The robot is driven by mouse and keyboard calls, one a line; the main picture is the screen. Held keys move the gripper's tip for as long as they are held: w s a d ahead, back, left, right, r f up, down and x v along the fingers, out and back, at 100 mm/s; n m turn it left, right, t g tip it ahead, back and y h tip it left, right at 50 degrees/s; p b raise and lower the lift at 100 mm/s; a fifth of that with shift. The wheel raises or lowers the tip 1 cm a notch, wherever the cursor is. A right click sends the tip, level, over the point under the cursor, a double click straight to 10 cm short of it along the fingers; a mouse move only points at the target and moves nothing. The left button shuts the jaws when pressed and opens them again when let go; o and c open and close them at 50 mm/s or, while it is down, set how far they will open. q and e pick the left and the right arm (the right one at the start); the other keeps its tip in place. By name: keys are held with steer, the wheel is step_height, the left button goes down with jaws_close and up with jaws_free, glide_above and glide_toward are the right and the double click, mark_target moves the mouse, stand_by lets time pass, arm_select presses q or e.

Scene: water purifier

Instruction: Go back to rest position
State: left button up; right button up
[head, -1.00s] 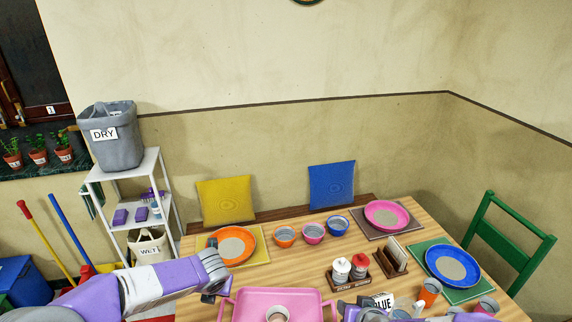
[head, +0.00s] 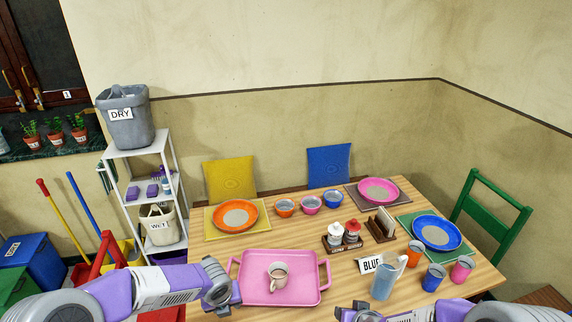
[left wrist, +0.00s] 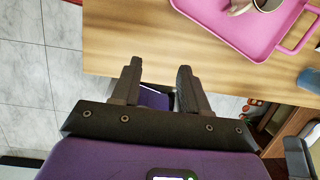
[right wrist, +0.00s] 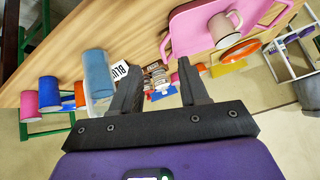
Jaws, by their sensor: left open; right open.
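My left gripper (left wrist: 155,82) is open and empty. In the left wrist view its fingers are apart near the table's edge, and in the head view it is left of the pink tray (head: 255,291). My right gripper (right wrist: 158,80) is open and empty, its fingers apart near the table edge. In the head view my right arm is at the bottom, right of the tray. A pinkish mug (head: 278,276) stands upright on the tray. A blue translucent pitcher (head: 384,281) stands on the table by the BLUE sign (head: 370,264), and neither gripper touches it.
The wooden table (head: 300,234) also holds plates on mats, several bowls, condiment bottles (head: 352,231) and orange, blue and pink cups (head: 433,277). A white shelf (head: 140,153) with a DRY bin (head: 126,117) stands left. A green chair (head: 487,221) stands right.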

arm_select(q)
steer(key=s+d+f+n+g+h, duration=0.1)
steer(key=s+d+f+n+h, duration=0.25)
steer(key=s+f+n, duration=0.65)
steer(key=s+d+f+n+g+h, duration=0.2)
steer(key=s+d+f+n, duration=0.3)
steer(key=n, duration=0.9)
arm_select(e)
steer(key=s+a+f+m+g+y, duration=0.1)
steer(key=s+a+f+g, duration=0.25)
steer(key=s+f, duration=0.6)
steer(key=s+a+f+g+y, duration=0.1)
steer(key=s+a+f+g, duration=0.25)
steer(key=s+f, duration=0.6)
arm_select(q)
steer(key=s+a+f+n+b, duration=0.1)
steer(key=s+f+n+b, duration=0.1)
steer(key=f+n+b, duration=0.2)
steer(key=s+a+f+n+y+b, duration=0.1)
steer(key=s+f+n+b, duration=0.2)
steer(key=f+n, duration=0.4)
step_height(320, 180, down, 4)
steer(key=shift+f+t+b, duration=0.15)
steer(key=shift+t+b, duration=0.15)
steer(key=shift+b, duration=0.6)
arm_select(e)
step_height(320, 180, down, 11)
steer(key=w, duration=0.1)
steer(key=shift+r+y, duration=0.2)
steer(key=shift+y, duration=0.1)
